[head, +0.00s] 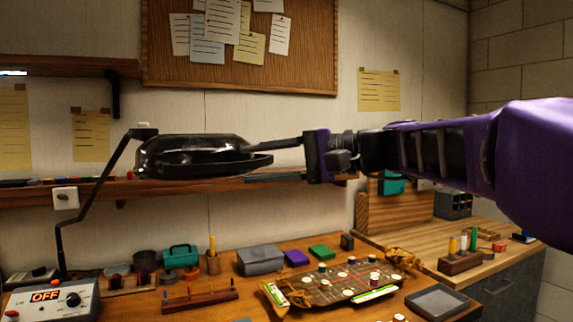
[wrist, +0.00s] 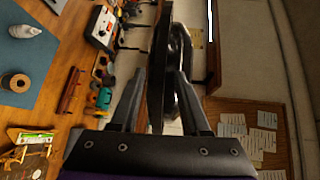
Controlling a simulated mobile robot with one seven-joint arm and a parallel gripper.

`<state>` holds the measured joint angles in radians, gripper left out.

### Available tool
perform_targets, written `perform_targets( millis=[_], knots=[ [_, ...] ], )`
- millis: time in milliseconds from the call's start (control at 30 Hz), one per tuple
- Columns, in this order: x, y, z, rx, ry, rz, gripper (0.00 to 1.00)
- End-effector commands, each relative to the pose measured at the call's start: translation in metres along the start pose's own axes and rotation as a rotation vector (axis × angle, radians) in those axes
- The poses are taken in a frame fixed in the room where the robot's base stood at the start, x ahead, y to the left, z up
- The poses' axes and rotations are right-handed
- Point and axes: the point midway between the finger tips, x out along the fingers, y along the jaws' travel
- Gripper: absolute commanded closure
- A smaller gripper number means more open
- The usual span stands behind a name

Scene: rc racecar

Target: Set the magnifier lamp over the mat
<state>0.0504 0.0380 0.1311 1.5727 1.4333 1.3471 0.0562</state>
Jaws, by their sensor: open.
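The magnifier lamp has a glossy black head (head: 185,150) on a thin bent black arm (head: 92,188) that rises from the back left of the bench. The head hangs high, in front of the wall shelf. My gripper (head: 247,163) reaches in from the right, its fingers at the head's right side. In the wrist view my gripper (wrist: 160,75) is open, with the lamp head (wrist: 158,50) edge-on between its two fingers. I cannot tell whether either finger touches it. The blue mat (wrist: 22,75) lies on the bench at the left of the wrist view.
A control box (head: 48,300) reading OFF stands at the bench's left. A wooden shelf (head: 230,186) runs along the wall behind the lamp. A spool (wrist: 15,83) lies on the mat.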

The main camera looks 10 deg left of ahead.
Motion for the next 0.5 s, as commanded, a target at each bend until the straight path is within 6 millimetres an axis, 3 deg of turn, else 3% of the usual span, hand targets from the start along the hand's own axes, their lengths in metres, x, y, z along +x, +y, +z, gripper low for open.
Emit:
perform_targets(
  millis=[333, 500],
  knots=[
    [0.0049, 0.0, 0.0001, 0.0, 0.0, 0.0, 0.54],
    [0.0047, 0.0, 0.0, 0.0, 0.0, 0.0, 0.83]
  ],
)
